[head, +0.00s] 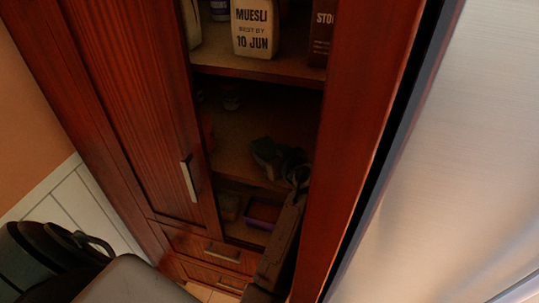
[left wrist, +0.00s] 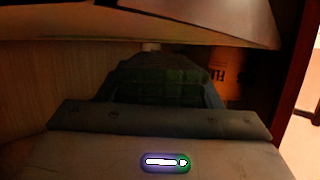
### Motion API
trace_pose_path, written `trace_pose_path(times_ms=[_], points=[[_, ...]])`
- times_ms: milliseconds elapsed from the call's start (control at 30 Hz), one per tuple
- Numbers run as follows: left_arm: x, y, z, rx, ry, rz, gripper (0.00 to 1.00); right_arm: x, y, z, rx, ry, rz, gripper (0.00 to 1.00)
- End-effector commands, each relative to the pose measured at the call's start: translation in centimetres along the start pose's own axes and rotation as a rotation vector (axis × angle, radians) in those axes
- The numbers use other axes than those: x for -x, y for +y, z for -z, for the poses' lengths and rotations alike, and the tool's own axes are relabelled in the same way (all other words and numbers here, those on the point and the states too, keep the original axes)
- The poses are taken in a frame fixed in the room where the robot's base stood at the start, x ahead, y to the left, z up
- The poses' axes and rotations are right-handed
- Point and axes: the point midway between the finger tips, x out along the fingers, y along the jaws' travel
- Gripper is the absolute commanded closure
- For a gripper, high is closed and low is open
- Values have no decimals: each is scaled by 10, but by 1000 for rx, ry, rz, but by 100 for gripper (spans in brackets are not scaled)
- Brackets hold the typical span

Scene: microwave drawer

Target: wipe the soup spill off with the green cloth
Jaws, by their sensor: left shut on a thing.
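My left gripper (head: 272,157) is inside the open cupboard, in the dark space above a lower shelf. In the left wrist view, a dark green, creased thing (left wrist: 158,92) that looks like the green cloth sits between the fingers, and the gripper is shut on it. In the head view the gripper and cloth are too dark to tell apart. I cannot make out the soup spill in either view; shadow and my arm cover much of the shelf. My right gripper is not in view.
The wooden cupboard door (head: 135,110) stands on the left, with a metal handle (head: 188,180). A muesli pack (head: 255,28) stands on the upper shelf (head: 240,66). A purple-edged container (head: 262,213) sits below my gripper. An orange-brown pack (left wrist: 232,72) stands close beside the gripper. Drawers (head: 215,250) are underneath.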

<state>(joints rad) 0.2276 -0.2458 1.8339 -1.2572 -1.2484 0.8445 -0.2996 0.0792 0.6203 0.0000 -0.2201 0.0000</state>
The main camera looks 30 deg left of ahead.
Motion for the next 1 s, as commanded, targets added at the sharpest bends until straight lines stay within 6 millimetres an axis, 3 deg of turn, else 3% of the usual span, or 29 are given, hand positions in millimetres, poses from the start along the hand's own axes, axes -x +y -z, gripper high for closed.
trace_pose_path(times_ms=[33,1000], points=[[27,22,-6,53,-64,-44,67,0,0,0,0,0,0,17],[-22,-26,-2,38,-69,-36,67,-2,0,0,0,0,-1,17]])
